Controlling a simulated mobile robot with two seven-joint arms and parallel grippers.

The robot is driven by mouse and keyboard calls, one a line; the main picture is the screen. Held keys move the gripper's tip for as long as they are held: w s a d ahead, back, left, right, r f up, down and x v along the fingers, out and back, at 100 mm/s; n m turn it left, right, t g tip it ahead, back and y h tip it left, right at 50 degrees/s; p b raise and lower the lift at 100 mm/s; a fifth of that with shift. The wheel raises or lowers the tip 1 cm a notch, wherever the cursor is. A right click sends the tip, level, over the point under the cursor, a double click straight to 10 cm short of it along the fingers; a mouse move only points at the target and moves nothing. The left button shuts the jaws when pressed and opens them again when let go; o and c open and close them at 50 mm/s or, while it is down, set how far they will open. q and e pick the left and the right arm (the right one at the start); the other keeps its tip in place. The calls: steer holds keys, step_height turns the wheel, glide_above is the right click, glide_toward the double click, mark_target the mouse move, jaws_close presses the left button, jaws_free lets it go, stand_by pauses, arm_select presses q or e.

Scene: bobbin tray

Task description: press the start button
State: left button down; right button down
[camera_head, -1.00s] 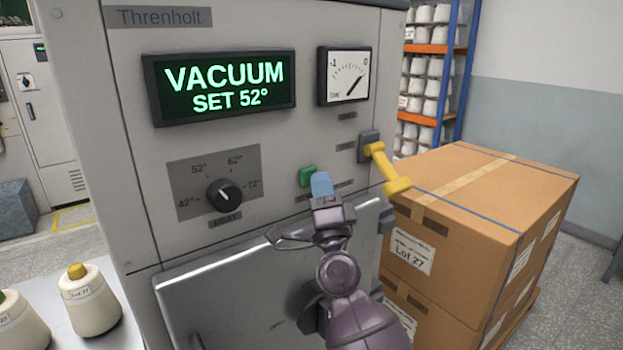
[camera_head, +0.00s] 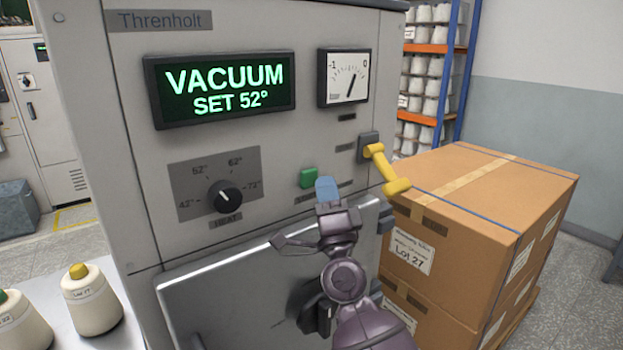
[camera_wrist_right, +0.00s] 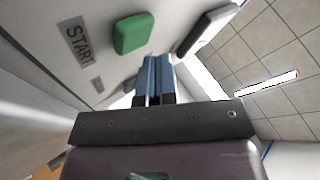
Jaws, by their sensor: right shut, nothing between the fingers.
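The green start button (camera_head: 309,177) is on the front panel of the grey machine (camera_head: 135,150), below the gauge. In the right wrist view the button (camera_wrist_right: 133,33) shows beside a label reading START (camera_wrist_right: 76,41). My right gripper (camera_head: 327,188) is just to the lower right of the button, its blue fingertips shut and empty. In the right wrist view the shut fingers (camera_wrist_right: 153,78) are apart from the button. The display (camera_head: 226,88) reads VACUUM SET 52°. My left gripper is not in view.
A heat knob (camera_head: 224,196) points near 52° on the left of the panel. A yellow lever (camera_head: 387,170) hangs right of the button. The gauge (camera_head: 344,77) is above. Cartons (camera_head: 470,215) stand at the right. Thread cones (camera_head: 90,302) stand at lower left.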

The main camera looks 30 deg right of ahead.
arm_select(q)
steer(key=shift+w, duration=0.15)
arm_select(e)
steer(key=shift+h, duration=0.3)
